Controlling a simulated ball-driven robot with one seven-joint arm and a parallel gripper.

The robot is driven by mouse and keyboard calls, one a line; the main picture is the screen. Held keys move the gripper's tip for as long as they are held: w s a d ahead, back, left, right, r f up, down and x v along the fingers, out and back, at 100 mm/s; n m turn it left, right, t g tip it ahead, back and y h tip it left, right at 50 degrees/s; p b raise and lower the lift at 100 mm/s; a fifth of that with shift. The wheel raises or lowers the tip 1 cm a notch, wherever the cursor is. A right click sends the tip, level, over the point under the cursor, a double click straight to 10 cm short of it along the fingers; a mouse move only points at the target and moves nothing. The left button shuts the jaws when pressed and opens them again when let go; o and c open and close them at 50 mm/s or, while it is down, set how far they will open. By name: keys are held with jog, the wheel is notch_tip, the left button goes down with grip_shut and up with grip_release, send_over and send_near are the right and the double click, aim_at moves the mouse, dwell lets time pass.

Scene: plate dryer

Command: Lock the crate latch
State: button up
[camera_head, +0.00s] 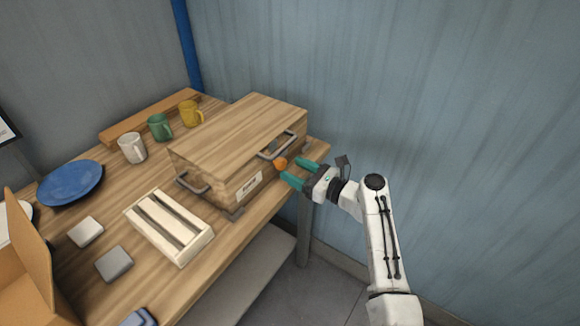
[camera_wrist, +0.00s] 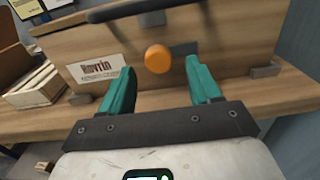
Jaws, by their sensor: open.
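The wooden crate (camera_head: 225,147) stands closed on the right part of the table. Its front carries a dark bar handle (camera_head: 283,146) and a round orange knob (camera_head: 281,163), likely part of the latch. In the wrist view the orange knob (camera_wrist: 158,58) sits just below the dark handle (camera_wrist: 135,10), right of a white label (camera_wrist: 97,70). My gripper (camera_head: 300,171) is open and empty in front of the crate's front face. In the wrist view its teal fingers (camera_wrist: 163,92) are spread either side of the knob's line, short of it. I cannot tell the latch's position.
A slotted wooden rack (camera_head: 168,227) stands left of the crate. White, green and yellow mugs (camera_head: 160,127) stand behind it, and a blue plate (camera_head: 71,184) lies farther left. Small blocks (camera_head: 114,264) and an open cardboard box (camera_head: 30,260) are at the near left. A wall rises at the right.

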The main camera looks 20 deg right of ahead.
aim_at(279, 163)
jog(key=shift+x, duration=1.35)
jog(key=shift+c, duration=0.2)
jog(key=c, duration=1)
